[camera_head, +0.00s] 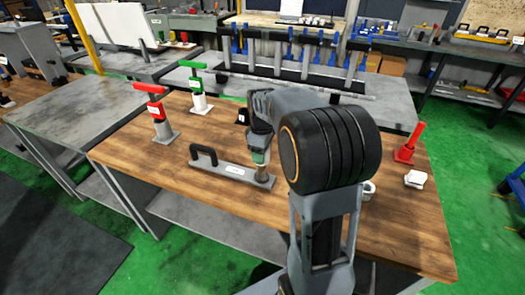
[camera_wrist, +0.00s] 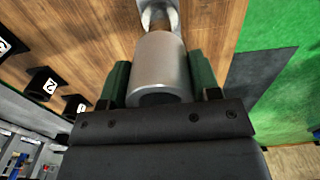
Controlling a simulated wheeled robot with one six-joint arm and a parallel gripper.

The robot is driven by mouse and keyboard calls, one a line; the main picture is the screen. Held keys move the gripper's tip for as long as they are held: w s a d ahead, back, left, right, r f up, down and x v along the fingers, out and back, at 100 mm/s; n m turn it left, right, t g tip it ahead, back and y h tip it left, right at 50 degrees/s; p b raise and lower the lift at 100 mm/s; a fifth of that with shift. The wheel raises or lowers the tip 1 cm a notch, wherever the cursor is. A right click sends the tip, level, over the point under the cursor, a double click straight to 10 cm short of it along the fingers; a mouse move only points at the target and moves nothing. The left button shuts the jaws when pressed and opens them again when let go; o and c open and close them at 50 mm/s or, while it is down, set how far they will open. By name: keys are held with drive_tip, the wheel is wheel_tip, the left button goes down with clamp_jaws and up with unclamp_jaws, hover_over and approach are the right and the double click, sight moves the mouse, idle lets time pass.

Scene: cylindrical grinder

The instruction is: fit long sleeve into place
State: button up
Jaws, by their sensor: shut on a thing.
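My gripper (camera_head: 261,150) is at the right end of a grey plate (camera_head: 222,168) with a black handle on the wooden table. In the wrist view its green fingers (camera_wrist: 160,78) are shut on the sides of a smooth grey metal sleeve (camera_wrist: 161,62). The sleeve points down at a narrower brownish post (camera_wrist: 159,18) on a grey base. The sleeve and post look roughly in line. I cannot tell whether the sleeve is above the post or partly around it.
A red-handled stand (camera_head: 157,112) and a green-handled stand (camera_head: 198,88) are at the back left of the table. A red stand (camera_head: 409,146), a white block (camera_head: 415,179) and a small cup-like part (camera_head: 369,188) are on the right. The table's front left is clear.

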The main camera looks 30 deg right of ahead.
drive_tip(key=shift+f+b, duration=2.1)
drive_tip(key=shift+f, duration=1.1)
drive_tip(key=shift+r, duration=0.2)
drive_tip(key=shift+r+p, duration=3.7)
drive_tip(key=shift+r, duration=0.65)
drive_tip(key=shift+f+b, duration=0.5)
drive_tip(key=shift+f, duration=0.6)
